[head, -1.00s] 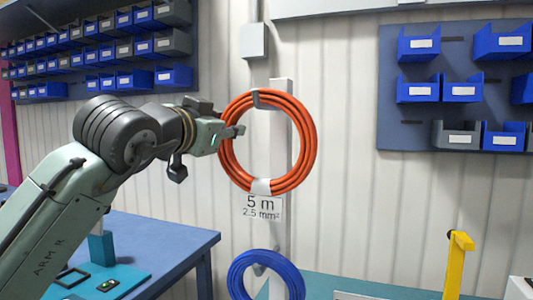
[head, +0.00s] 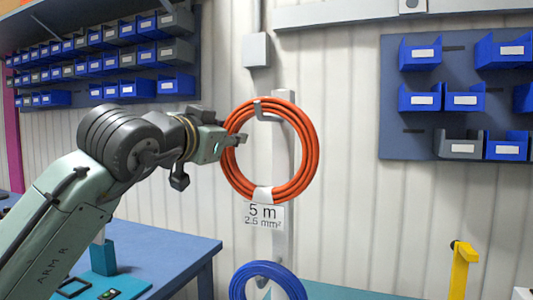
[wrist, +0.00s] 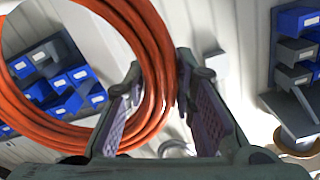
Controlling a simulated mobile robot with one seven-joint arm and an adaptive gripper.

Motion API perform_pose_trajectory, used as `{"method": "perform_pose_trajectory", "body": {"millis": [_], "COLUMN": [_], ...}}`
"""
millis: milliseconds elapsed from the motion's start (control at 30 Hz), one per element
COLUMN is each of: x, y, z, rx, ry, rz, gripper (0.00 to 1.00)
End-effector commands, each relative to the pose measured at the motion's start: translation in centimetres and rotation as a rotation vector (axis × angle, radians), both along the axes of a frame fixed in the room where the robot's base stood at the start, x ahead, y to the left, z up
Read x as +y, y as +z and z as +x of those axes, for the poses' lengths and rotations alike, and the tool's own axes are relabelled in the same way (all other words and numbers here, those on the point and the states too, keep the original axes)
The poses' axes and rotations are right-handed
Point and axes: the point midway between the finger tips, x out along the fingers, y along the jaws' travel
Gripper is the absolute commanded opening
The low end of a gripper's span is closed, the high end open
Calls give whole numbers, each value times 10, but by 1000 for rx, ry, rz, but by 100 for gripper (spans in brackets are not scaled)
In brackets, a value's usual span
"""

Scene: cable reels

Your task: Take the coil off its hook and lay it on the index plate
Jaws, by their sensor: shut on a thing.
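The orange-red coil (head: 312,150) hangs upright at the post (head: 283,230), with a white band and a "5 m 2.5 mm²" tag at its bottom. Its grey hook (head: 257,111) still shows across the coil's upper part; whether they touch, I cannot tell. My gripper (head: 241,137) is at the coil's left side, shut on it. In the wrist view the coil (wrist: 148,50) passes between the fingers of my gripper (wrist: 165,100). I cannot tell which surface is the index plate.
A blue coil (head: 243,277) hangs lower on the post. A blue table (head: 170,245) at lower left bears a teal mat (head: 140,283) with small items. A yellow bracket (head: 462,270) stands at lower right. Blue and grey bins (head: 463,100) line the wall.

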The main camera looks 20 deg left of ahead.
Motion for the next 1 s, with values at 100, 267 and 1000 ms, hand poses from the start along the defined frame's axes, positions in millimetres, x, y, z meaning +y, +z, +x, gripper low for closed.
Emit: {"method": "perform_pose_trajectory", "body": {"millis": [100, 267, 1000], "x": [0, -1, -2], "y": [9, 15, 40], "z": [-1, -1, -1], "rx": [-5, -6, -6], "ry": [-1, -1, -2], "rz": [-1, -2, -1], "gripper": [0, 0, 0]}}
